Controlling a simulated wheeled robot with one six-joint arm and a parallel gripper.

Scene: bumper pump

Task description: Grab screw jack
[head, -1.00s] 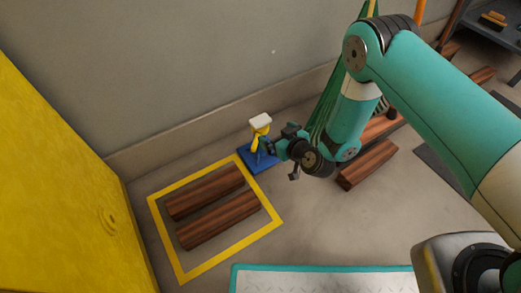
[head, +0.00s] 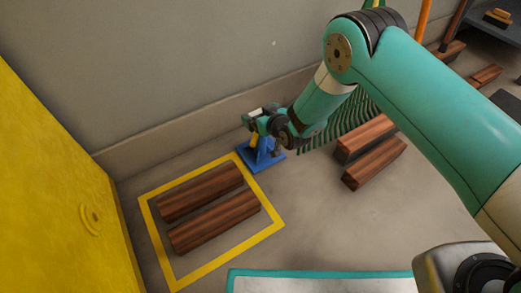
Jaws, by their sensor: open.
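The screw jack (head: 254,141) stands upright on the floor by the wall, just behind the yellow floor frame. Its blue base (head: 266,160) shows clearly; a bit of its yellow column and pale top show behind my gripper. My gripper (head: 252,118) is open at the jack's upper part. The fingers overlap the top of the jack in the picture, and I cannot tell whether they touch it. My wrist hides part of the jack's right side.
Two wooden beams (head: 213,220) lie inside the yellow floor frame (head: 162,249). More beams (head: 374,164) lie to the right beside a green net-like thing (head: 338,128). The grey wall (head: 190,70) rises close behind the jack. A yellow panel (head: 50,170) stands at left.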

